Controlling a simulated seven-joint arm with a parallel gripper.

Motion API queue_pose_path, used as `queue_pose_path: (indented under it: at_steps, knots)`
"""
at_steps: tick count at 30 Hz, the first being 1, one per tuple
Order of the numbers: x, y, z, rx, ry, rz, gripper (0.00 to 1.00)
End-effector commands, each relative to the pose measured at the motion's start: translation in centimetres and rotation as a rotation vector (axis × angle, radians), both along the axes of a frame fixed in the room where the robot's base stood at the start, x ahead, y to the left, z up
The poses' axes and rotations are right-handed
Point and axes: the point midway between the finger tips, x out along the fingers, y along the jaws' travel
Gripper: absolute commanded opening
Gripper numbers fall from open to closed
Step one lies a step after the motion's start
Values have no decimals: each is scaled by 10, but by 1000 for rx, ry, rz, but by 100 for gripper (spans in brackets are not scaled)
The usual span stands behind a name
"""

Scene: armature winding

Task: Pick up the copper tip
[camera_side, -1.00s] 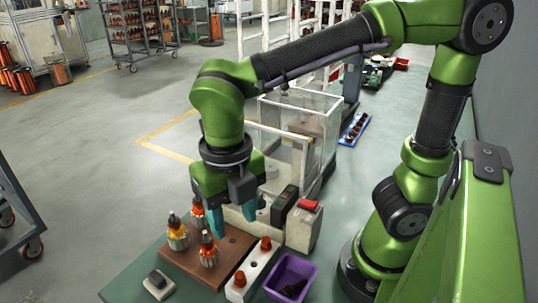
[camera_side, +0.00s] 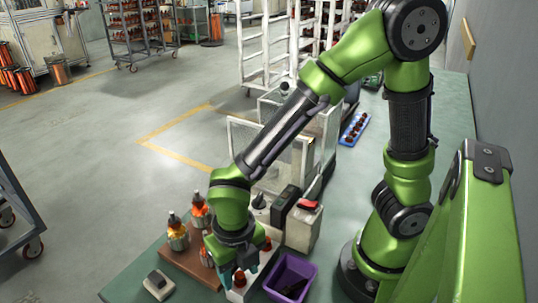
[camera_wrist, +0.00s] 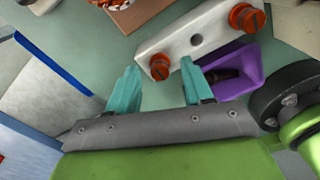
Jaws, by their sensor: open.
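Two orange-brown copper tips stand on a white block (camera_wrist: 198,34) with an empty hole between them. The near copper tip (camera_wrist: 159,67) shows between and just beyond my fingertips in the wrist view. The other copper tip (camera_wrist: 242,17) is farther right, near the block's far end. My gripper (camera_wrist: 160,75) is open, its two teal fingers apart and nothing held. In the side view my gripper (camera_side: 236,274) is low over the block's front end, with the near copper tip (camera_side: 240,279) partly hidden at the fingers. I cannot tell whether the fingers touch it.
A purple bin (camera_side: 290,278) with a dark item inside stands right of the block. A brown board (camera_side: 183,262) with several orange-topped armatures lies left of it, partly hidden by my arm. A box with a red top (camera_side: 304,224) stands behind. A small grey device (camera_side: 158,283) lies front left.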

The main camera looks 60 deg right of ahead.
Motion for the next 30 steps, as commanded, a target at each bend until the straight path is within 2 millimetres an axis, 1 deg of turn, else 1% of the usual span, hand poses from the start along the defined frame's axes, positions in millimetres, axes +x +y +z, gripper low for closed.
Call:
queue_pose_path:
  at_steps: [1,3,10,18,20,30]
  knots:
    - [-1,0,-6,-2,3,-1,50]
    - [0,-1,-9,-1,0,0,50]
    - [0,0,-10,0,-1,-1,50]
    - [0,0,-9,1,-1,0,9]
    - [0,0,-9,1,-1,0,0]
    - [1,0,-7,1,-3,0,0]
